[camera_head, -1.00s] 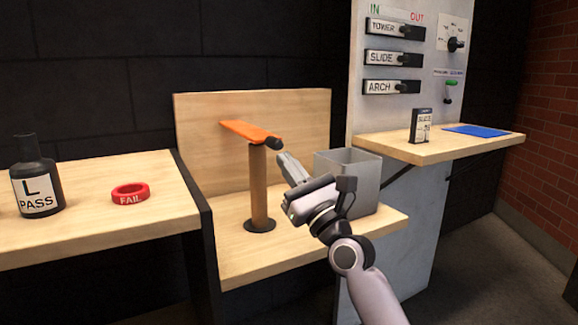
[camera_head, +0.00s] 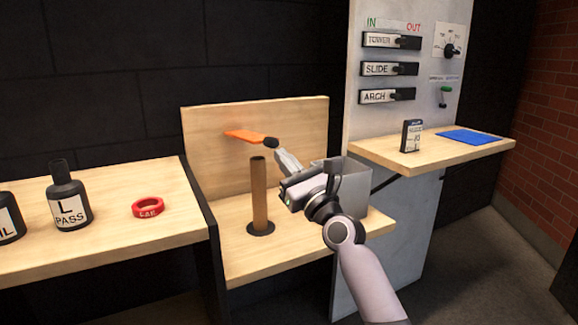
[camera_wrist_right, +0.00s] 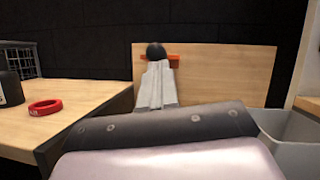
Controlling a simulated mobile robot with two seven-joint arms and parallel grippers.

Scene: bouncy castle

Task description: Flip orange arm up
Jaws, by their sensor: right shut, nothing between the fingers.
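The orange arm (camera_head: 243,136) juts from the wooden backboard, with a black knob (camera_head: 270,142) at its near end. It sits above the brown post (camera_head: 259,195), whose top now shows with a gap below the arm. My right gripper (camera_head: 277,153) is shut and empty, its tips just under the knob, at or close to touching it. In the right wrist view, the knob (camera_wrist_right: 156,50) shows just above the shut fingertips (camera_wrist_right: 158,63), with part of the orange arm (camera_wrist_right: 174,62) behind. My left gripper is not in view.
A grey bin (camera_head: 352,187) stands right of the post, partly behind my right gripper. A red FAIL ring (camera_head: 148,207) and black bottles, one marked L PASS (camera_head: 68,196), are on the left table. The panel's shelf at right holds a small black-and-white box (camera_head: 411,136) and blue mat (camera_head: 470,137).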

